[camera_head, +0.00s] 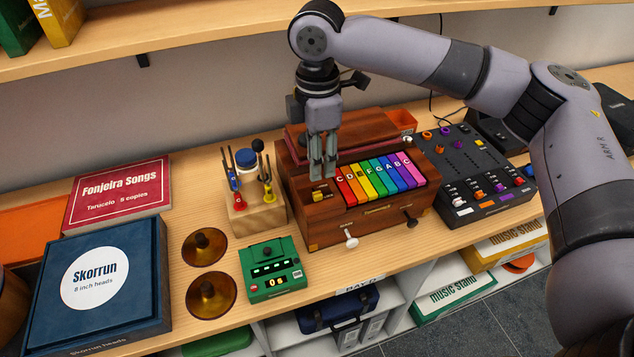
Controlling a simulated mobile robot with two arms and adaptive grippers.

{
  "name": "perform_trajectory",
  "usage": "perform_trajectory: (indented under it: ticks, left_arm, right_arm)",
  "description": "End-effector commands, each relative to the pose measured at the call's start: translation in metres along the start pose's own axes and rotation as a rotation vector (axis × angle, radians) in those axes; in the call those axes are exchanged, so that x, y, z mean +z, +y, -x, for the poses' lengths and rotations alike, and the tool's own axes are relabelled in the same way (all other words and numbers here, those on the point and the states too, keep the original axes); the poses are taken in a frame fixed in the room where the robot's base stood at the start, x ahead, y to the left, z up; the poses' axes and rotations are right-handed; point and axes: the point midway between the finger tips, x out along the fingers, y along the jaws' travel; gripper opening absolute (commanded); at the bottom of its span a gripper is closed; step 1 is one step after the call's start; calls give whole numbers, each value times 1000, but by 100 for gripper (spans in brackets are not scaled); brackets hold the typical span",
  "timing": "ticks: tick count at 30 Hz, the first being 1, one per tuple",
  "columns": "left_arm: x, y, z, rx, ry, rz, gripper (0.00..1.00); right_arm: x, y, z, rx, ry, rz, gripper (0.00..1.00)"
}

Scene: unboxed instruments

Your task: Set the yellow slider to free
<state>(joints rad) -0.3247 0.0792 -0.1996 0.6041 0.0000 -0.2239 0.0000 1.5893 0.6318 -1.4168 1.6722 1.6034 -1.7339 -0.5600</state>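A wooden instrument box (372,224) with rainbow keys lettered C to C stands at the middle of the table. A small yellow slider (317,197) sits at the left end of its top, beside the red key. My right gripper (324,177) points straight down just above and behind the slider. Its two fingers are close together, and I cannot tell whether they are closed. They appear apart from the slider, though the exact gap is unclear. The slider's marks are too small to read. My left gripper is not in view.
A tuning-fork stand (258,217) is close left of the box. A green device (272,270) and two brass discs (205,246) lie in front left. A black mixer panel (470,170) stands right. White and dark knobs stick out of the box's front. A shelf (190,38) runs above.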

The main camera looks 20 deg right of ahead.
Motion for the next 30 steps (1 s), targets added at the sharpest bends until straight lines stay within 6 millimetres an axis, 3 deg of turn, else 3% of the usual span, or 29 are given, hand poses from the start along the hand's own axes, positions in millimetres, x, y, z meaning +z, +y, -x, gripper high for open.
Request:
perform_trajectory:
  ticks: [4, 8, 15, 19, 25, 30]
  left_arm:
    - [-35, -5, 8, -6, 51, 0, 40]
    - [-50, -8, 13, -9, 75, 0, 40]
    - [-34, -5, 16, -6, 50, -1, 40]
    - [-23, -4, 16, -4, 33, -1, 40]
    - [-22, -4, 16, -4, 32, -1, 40]
    - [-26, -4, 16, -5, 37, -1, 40]
  right_arm:
    - [0, -1, -31, -3, -2, 1, 33]
    - [0, -1, -55, -2, -1, 1, 33]
    - [0, 0, -80, 1, 0, 1, 33]
    - [0, 0, -83, 1, 0, 1, 33]
    - [0, 0, -84, 1, 0, 1, 33]
    - [0, 0, -83, 1, 0, 1, 22]
